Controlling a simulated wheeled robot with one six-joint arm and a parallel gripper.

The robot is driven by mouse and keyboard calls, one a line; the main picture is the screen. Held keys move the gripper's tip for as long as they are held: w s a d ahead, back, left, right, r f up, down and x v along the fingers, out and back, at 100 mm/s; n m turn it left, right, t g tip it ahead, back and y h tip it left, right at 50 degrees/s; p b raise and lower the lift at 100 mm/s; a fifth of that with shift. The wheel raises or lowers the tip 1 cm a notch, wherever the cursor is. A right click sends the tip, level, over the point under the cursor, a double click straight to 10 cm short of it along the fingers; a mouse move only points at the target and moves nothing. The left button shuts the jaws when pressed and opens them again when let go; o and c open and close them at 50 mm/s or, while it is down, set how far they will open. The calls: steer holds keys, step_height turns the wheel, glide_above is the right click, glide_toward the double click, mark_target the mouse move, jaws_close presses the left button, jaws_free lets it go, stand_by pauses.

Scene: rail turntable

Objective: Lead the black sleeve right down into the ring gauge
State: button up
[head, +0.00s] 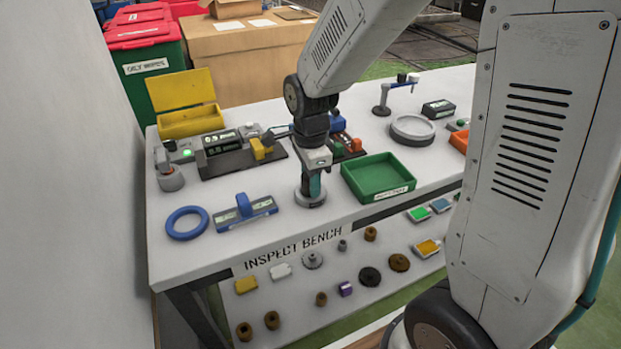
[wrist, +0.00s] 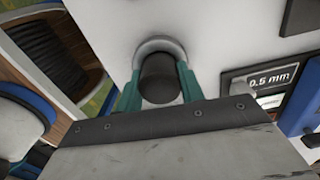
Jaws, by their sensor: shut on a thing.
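My gripper (head: 313,187) points down over the front of the bench, its teal fingers closed. In the wrist view the fingers (wrist: 160,92) grip a dark, round-topped black sleeve (wrist: 160,78) from both sides. The grey ring gauge (head: 301,202) stands on the bench directly under my gripper. Its pale rim (wrist: 158,43) curves around the far side of the sleeve in the wrist view. The sleeve is hidden in the head view. Its lower end is hidden too, so I cannot tell how deep it sits in the ring.
A blue gauge block (head: 245,212) and a blue ring (head: 187,223) lie to the left. A green tray (head: 362,180) stands close on the right. A digital readout fixture (head: 222,145) is behind left. The bench's front edge is close in front.

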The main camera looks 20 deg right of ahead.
steer(key=shift+f, duration=0.25)
stand_by(0.7)
steer(key=o, duration=1.2)
steer(key=shift+o, duration=0.2)
step_height(320, 180, up, 8)
steer(key=shift+f, duration=0.1)
steer(key=shift+n, duration=0.5)
steer(key=s+d+r+n, duration=0.1)
steer(key=s+r+n, duration=0.2)
steer(key=s+n, duration=0.3)
steer(key=s+d+r+n+t, duration=0.1)
steer(key=s+r+n, duration=0.2)
steer(key=s+n, duration=0.3)
steer(key=s+d+r+n, duration=0.1)
steer(key=s+r+n, duration=0.2)
steer(key=s, duration=0.7)
steer(key=n, duration=0.2)
steer(key=shift+n, duration=0.4)
